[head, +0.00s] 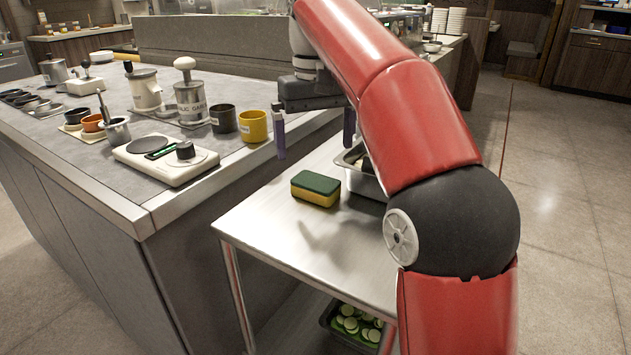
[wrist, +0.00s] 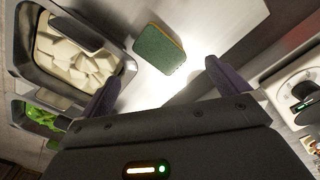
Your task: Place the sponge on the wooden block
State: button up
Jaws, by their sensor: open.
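The sponge (head: 315,189), green on top and yellow below, lies flat on the steel side table (head: 262,222). The wrist view shows its green face (wrist: 160,49) just beyond my fingertips. My gripper (head: 315,148) is open and empty, above the sponge with its fingers pointing down. In the wrist view its two purple fingers (wrist: 160,76) are spread wide with nothing between them. I cannot make out a wooden block in either view.
A steel pan (head: 362,184) stands on the table, partly behind my arm; its pale pieces show in the wrist view (wrist: 75,62). A grey counter (head: 60,160) at left carries a scale (head: 165,160), yellow mug (head: 253,126) and dark mug (head: 223,119). The table's front is clear.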

aim_at(316, 180)
jog(key=m, duration=1)
jog(key=shift+d+m, duration=0.1)
jog(key=shift+m, duration=0.2)
notch_tip(316, 180, down, 8)
jog(key=shift+s+r+b, duration=0.1)
jog(key=shift+b, duration=1.1)
jog(key=c, duration=1.1)
jog(key=shift+r, duration=0.2)
